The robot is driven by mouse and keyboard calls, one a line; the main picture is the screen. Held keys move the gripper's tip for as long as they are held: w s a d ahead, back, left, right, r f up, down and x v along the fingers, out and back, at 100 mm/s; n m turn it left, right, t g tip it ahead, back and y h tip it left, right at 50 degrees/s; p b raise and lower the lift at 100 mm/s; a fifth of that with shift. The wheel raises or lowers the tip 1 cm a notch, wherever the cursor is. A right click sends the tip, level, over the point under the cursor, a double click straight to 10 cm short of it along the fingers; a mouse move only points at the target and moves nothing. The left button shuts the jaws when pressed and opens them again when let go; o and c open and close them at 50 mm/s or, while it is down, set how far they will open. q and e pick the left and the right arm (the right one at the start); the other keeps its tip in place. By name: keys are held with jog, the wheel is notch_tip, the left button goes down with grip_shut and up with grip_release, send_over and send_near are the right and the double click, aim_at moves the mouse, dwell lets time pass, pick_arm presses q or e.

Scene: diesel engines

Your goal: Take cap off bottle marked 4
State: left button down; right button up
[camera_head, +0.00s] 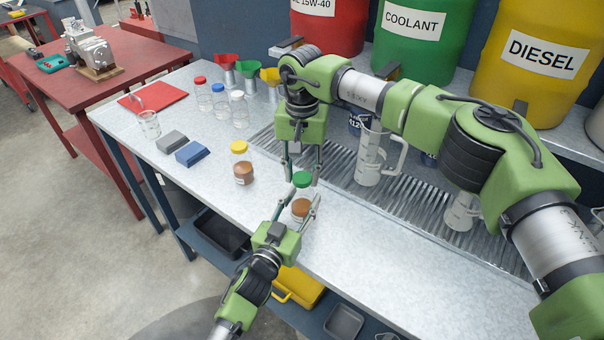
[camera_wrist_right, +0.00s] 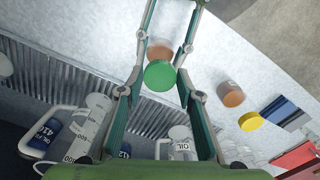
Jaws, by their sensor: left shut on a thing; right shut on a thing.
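A small clear bottle (camera_head: 300,209) with brown contents stands near the front edge of the grey bench. Its number cannot be read. My left gripper (camera_head: 301,211) reaches in from the front and is shut on the bottle's sides. My right gripper (camera_head: 302,178) points down from above and is shut on the green cap (camera_head: 302,180). In the right wrist view the green cap (camera_wrist_right: 160,75) sits between the fingers, with the brown bottle (camera_wrist_right: 160,50) partly hidden behind it. The cap is directly over the bottle; I cannot tell whether they touch.
A yellow-capped bottle (camera_head: 243,172) stands to the left. Blue (camera_head: 192,153) and grey (camera_head: 172,142) blocks lie farther left. A clear jug (camera_head: 372,158) stands on the ribbed drain grate (camera_head: 410,205) to the right. Several clear bottles and funnels stand behind.

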aim_at(302, 177)
jog(key=shift+r, duration=0.65)
jog(key=shift+r, duration=2)
pick_arm(q)
jog(key=c, duration=1.2)
grip_release()
jog(key=v, duration=1.2)
